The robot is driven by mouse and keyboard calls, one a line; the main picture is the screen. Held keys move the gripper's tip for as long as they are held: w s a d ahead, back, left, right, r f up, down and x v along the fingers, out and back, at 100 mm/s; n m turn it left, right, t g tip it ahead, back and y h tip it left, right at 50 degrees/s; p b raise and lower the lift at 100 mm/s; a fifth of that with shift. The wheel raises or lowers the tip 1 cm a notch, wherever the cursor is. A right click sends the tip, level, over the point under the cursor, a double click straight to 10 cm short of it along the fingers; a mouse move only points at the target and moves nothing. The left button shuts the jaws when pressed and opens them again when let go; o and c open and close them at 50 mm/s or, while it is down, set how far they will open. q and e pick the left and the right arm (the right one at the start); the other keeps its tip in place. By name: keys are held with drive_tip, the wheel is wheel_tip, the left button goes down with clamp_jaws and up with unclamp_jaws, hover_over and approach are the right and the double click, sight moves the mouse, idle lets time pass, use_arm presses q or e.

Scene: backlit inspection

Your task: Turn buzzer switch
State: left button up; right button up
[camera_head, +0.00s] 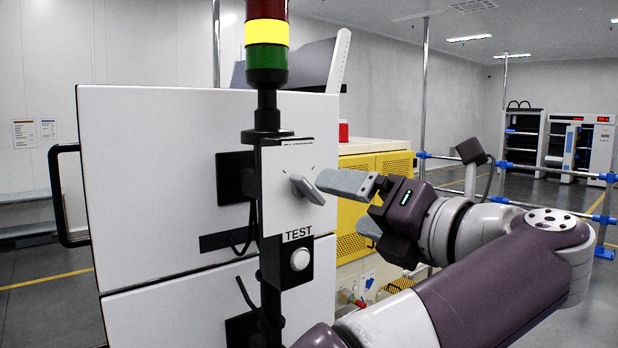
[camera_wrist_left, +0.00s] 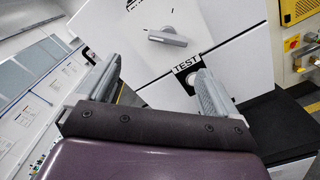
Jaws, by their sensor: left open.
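The buzzer switch is a grey lever knob (camera_head: 307,189) on a white panel (camera_head: 284,164) above the TEST label. Its handle slants down to the right in the head view. In the wrist view the knob (camera_wrist_left: 167,37) lies nearly level, ahead of the jaws. My left gripper (camera_head: 343,200) is just right of the panel, with its fingers apart and nothing between them. Its upper finger is close to the knob; I cannot tell whether they touch. Both fingers also show in the wrist view (camera_wrist_left: 157,70). My right gripper is not in view.
A round white button (camera_head: 299,260) sits below the TEST label. A signal tower (camera_head: 267,32) with a bright yellow segment rises above the panel. White cabinet doors (camera_head: 150,150) are behind, and a yellow vented unit (camera_head: 392,166) stands behind the gripper. Blue-jointed rails (camera_head: 520,166) are at right.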

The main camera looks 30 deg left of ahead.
sight(314, 194)
use_arm(q)
drive_tip(key=p+x, duration=0.1)
drive_tip(key=x, duration=0.2)
drive_tip(key=p+x, duration=0.1)
drive_tip(key=x, duration=0.2)
drive_tip(key=w+p+x, duration=0.1)
drive_tip(key=x, duration=0.2)
drive_tip(key=shift+w+d, duration=0.15)
drive_tip(key=shift+d, duration=0.05)
drive_tip(key=shift+a, duration=0.3)
drive_tip(key=shift+w+d+f, duration=0.1)
drive_tip(key=shift+w+d, duration=0.05)
drive_tip(key=shift+d, duration=0.05)
drive_tip(key=shift+w, duration=0.1)
drive_tip(key=c, duration=1.1)
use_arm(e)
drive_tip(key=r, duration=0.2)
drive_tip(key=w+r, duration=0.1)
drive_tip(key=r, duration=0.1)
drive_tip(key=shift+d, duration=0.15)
use_arm(q)
drive_tip(key=shift+o, duration=0.3)
drive_tip(key=shift+f, duration=0.1)
